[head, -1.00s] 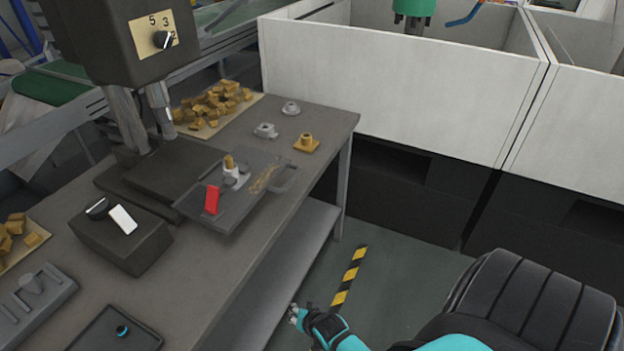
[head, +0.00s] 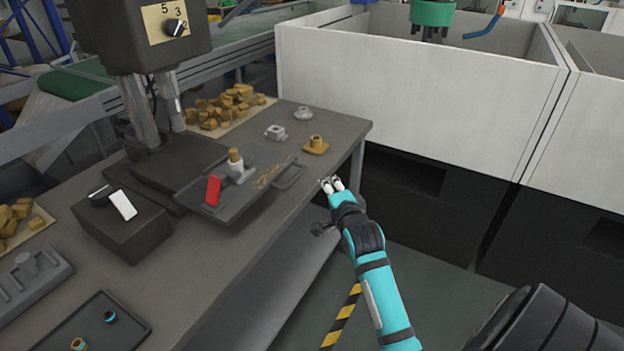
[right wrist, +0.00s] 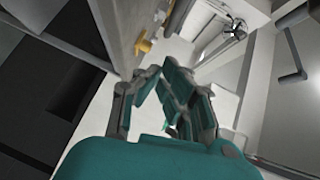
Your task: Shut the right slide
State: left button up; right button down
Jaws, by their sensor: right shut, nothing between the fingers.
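I cannot tell for sure which part is the right slide. A dark tray-like plate (head: 238,212) with a raised rim and a handle-like loop at its right end sits in front of the machine on the bench. A red lever (head: 213,190) and a brass plug in a white block (head: 236,166) stand on it. My right gripper (head: 332,184) is shut and empty, just off the bench's right edge, apart from the plate. Its fingers also show in the right wrist view (right wrist: 162,80). My left gripper is out of view.
The grey bench (head: 180,275) carries brass chunks (head: 225,105), a brass fitting (head: 316,145), grey fittings and a dark switch box (head: 125,235). White-walled tanks (head: 420,90) stand behind on dark bases. Floor between bench and tanks is open.

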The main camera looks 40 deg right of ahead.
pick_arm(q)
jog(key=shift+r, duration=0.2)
pick_arm(e)
jog(key=w+f, duration=0.1)
jog(key=w, duration=0.5)
jog(key=shift+a+f, duration=0.15)
jog(key=shift+a, duration=0.15)
jog(key=shift+w, duration=0.1)
